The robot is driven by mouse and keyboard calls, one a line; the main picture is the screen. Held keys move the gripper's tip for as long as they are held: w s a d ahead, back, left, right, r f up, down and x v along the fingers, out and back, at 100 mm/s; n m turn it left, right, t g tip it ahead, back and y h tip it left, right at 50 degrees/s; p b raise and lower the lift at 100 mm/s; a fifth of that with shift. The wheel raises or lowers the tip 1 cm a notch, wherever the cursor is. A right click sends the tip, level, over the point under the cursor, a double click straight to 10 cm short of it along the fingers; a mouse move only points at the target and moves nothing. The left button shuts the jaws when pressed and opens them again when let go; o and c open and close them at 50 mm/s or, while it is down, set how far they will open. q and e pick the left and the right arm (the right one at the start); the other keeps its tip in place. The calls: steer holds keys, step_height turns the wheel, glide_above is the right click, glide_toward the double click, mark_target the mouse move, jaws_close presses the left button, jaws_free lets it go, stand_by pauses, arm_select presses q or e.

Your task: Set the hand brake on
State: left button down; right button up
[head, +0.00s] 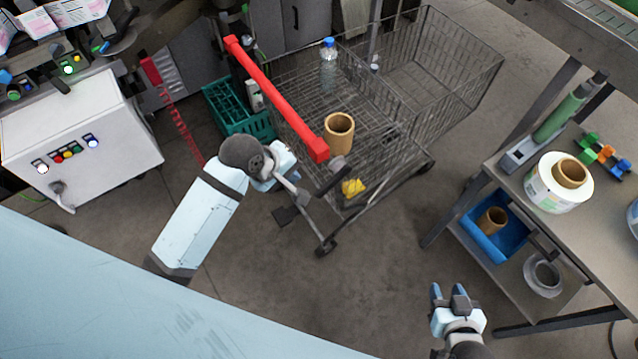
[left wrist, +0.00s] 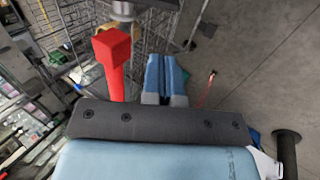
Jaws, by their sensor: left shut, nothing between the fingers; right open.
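A shopping cart has a red push handle (head: 275,98). At the handle's near end a grey round mount carries a black lever (head: 331,180), which looks like the hand brake. In the left wrist view the handle's red end (left wrist: 112,50) is left of my fingers, and part of the dark lever (left wrist: 155,4) shows at the top edge. My left gripper (head: 287,163) is beside the handle's near end, left of the lever and apart from it. Its blue fingers (left wrist: 166,75) are shut and empty. My right gripper (head: 450,292) is open and empty, low right over the floor.
The wire cart (head: 440,65) holds a cardboard core (head: 339,135), bottles and a yellow item. A teal crate (head: 235,112) stands behind my left arm. A white control box (head: 85,140) is at left, a workbench (head: 600,215) at right. Floor between cart and bench is clear.

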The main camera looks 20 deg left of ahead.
mark_target(323, 187)
arm_select(q)
steer(key=shift+f, duration=0.1)
steer(key=p+x, duration=0.1)
steer(key=x, duration=1.1)
steer(key=shift+w+d+f, duration=0.2)
steer(key=shift+w, duration=0.05)
steer(key=shift+w+d+f+p, duration=0.2)
steer(key=shift+f+p, duration=0.1)
steer(key=shift+f, duration=0.25)
arm_select(e)
steer(key=shift+w+r, duration=0.1)
steer(key=shift+r, duration=0.3)
steer(key=shift+d+f, duration=0.1)
steer(key=shift+f, duration=0.05)
